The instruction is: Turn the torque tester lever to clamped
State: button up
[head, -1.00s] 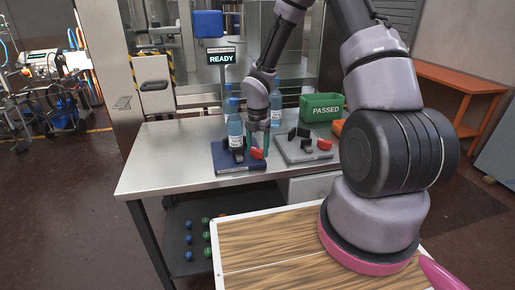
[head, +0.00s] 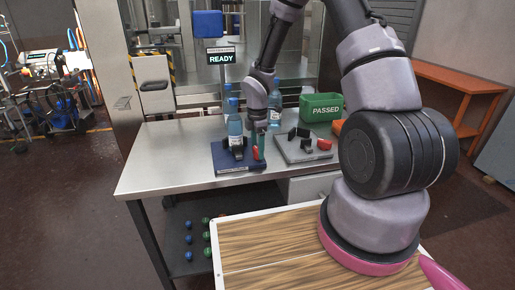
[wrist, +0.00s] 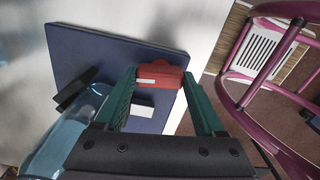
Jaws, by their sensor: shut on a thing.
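The torque tester is a dark blue plate (head: 228,163) near the front edge of the steel bench, with black jaws and a blue bottle (head: 235,128) upright at them. Its red lever (head: 255,153) is at the plate's right side, mostly hidden by my gripper (head: 259,152) in the head view. In the wrist view the red lever (wrist: 152,74) lies between the green fingertips of my gripper (wrist: 160,77), which is shut on it. The bottle (wrist: 68,135) shows at the lower left there, beside a black jaw (wrist: 75,90).
A grey fixture (head: 302,153) with a red knob (head: 324,144) stands just right of the tester. Behind are another blue bottle (head: 274,112), a green PASSED bin (head: 321,107) and a READY sign (head: 221,57). The bench's left part is clear.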

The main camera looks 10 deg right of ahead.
aim_at(257, 149)
jog(key=m, duration=0.5)
jog(key=shift+m, duration=0.3)
jog(key=m, duration=0.5)
jog(key=shift+a, duration=0.1)
dwell(0.3)
jog(key=o, duration=1.3)
jog(key=shift+o, duration=0.2)
notch_tip(257, 149, up, 11)
jog(key=shift+f, duration=0.1)
